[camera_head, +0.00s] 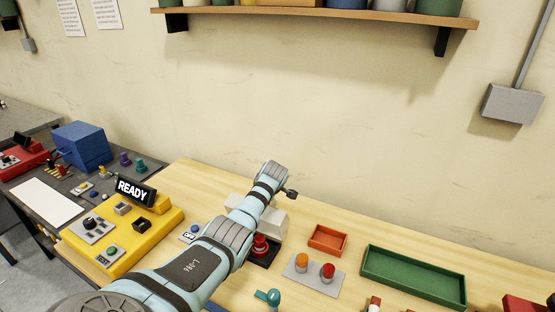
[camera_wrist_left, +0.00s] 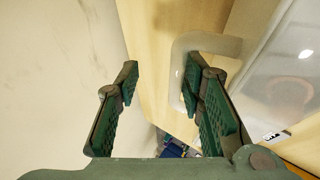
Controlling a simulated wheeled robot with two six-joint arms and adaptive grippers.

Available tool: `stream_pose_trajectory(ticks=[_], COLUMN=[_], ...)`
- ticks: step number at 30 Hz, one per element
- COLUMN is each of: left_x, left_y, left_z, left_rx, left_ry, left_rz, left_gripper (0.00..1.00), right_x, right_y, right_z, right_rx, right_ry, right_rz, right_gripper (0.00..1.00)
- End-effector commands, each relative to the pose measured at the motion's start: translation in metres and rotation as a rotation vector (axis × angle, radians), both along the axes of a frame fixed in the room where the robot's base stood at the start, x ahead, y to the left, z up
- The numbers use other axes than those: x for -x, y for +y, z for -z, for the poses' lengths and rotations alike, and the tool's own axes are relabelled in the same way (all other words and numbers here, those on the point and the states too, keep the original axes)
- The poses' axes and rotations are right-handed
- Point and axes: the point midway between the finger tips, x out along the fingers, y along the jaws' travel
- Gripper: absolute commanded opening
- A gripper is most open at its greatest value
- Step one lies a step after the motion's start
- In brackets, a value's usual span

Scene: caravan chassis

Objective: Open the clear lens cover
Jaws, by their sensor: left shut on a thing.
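The clear lens cover (camera_wrist_left: 285,75) shows in the left wrist view as a see-through panel at the right, with a reddish round shape blurred behind it. Its pale curved handle (camera_wrist_left: 178,62) lies between my left gripper's green fingers (camera_wrist_left: 162,82), against the right finger. My left gripper is shut on this handle. In the head view my left arm reaches across the bench, and the gripper (camera_head: 291,194) is a small dark shape at its end. A pale housing (camera_head: 275,219) stands behind the arm, partly hidden; I cannot tell whether the cover is raised. My right gripper is not in view.
A red button (camera_head: 260,244) on a dark base stands beside my arm. A yellow console with a READY sign (camera_head: 135,191) is at left. An orange tray (camera_head: 328,239), a two-button plate (camera_head: 312,277) and a green tray (camera_head: 414,276) are at right. A shelf (camera_head: 330,14) hangs above.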

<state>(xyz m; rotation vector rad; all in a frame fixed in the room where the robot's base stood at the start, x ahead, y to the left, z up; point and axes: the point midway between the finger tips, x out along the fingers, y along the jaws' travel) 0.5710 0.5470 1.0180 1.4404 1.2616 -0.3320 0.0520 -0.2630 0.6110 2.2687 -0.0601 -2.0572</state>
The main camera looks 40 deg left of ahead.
Motion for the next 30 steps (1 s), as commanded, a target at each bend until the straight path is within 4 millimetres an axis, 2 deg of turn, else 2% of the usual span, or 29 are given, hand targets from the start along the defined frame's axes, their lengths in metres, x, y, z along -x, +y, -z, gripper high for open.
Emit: stream_pose_trajectory(ticks=[1,5,7,9,30], left_x=[-0.008,-0.009,-0.011,-0.009,-0.007], left_y=[-0.002,-0.005,-0.007,-0.009,-0.037], left_z=[-0.022,-0.037,-0.041,-0.045,-0.107], left_rx=[-0.008,-0.011,-0.014,-0.013,-0.009], left_ry=[-0.029,-0.037,-0.042,-0.038,-0.025], left_rz=[0.008,0.006,0.006,0.004,0.0], left_gripper=[0.17,0.24,0.28,0.17,0.17], right_x=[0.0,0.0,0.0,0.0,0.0], right_y=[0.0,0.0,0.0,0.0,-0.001], right_z=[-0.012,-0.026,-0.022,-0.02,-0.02], right_rx=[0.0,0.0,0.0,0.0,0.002], right_ry=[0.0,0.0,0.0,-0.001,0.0], right_rz=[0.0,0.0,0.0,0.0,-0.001], right_gripper=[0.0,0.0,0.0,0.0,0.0])
